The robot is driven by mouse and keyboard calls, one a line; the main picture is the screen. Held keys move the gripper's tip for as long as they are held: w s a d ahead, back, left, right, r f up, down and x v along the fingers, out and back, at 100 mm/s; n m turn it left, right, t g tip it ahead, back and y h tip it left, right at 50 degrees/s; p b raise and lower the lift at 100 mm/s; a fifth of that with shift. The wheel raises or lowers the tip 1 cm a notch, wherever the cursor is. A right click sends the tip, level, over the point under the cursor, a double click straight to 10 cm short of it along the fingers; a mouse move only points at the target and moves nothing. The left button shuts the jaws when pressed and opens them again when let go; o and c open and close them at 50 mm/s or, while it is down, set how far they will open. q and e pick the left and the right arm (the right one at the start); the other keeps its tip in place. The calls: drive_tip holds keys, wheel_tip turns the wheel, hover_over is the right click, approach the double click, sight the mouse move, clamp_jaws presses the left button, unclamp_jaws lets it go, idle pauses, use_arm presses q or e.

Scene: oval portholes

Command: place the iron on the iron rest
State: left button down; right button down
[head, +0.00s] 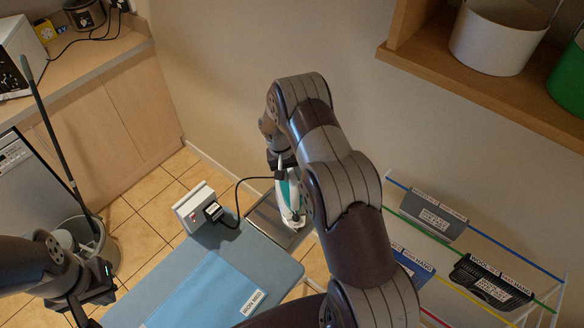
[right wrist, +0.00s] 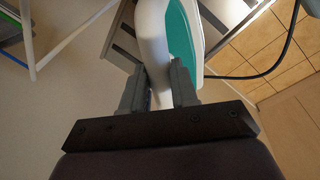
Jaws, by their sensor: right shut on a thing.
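The white and teal iron (head: 291,200) is over the grey metal iron rest (head: 262,222) at the far end of the ironing board. It looks tilted steeply; I cannot tell whether it touches the rest. My right gripper (right wrist: 157,92) is shut on the iron, whose white and teal body (right wrist: 183,35) shows between and beyond the fingers in the right wrist view. My right arm hides part of the iron and rest in the head view. My left gripper (head: 100,284) is at the lower left, away from the iron; its jaw opening is unclear.
The blue ironing board (head: 262,262) carries a labelled lighter blue cloth (head: 205,295). A white socket box (head: 193,207) with a black plug and cord stands at its left edge.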

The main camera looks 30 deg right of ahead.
drive_tip(key=c, duration=0.9)
unclamp_jaws()
drive_tip(key=shift+s+a, duration=0.1)
drive_tip(key=shift+s, duration=0.1)
drive_tip(key=shift+o, duration=0.2)
drive_tip(key=shift+r, duration=0.1)
drive_tip(key=shift+w+r, duration=0.1)
drive_tip(key=shift+w, duration=0.05)
drive_tip(key=s+b+v, duration=0.1)
drive_tip(key=b+v, duration=0.3)
drive_tip(key=v, duration=0.4)
drive_tip(key=d+v, duration=0.1)
drive_tip(key=v, duration=0.3)
hover_over(286, 189)
drive_tip(key=a, duration=0.1)
drive_tip(key=s+a+r+n, duration=0.1)
drive_tip(key=s+a, duration=0.2)
drive_tip(key=s, duration=0.4)
drive_tip(key=s+a+r+n+t+y, duration=0.1)
drive_tip(key=s+a+n, duration=0.1)
drive_tip(key=s, duration=0.5)
drive_tip(key=s+a+r+n+t+y, duration=0.1)
drive_tip(key=s+a+r, duration=0.1)
drive_tip(key=s+a, duration=0.3)
drive_tip(key=s, duration=0.3)
drive_tip(key=shift+n, duration=0.3)
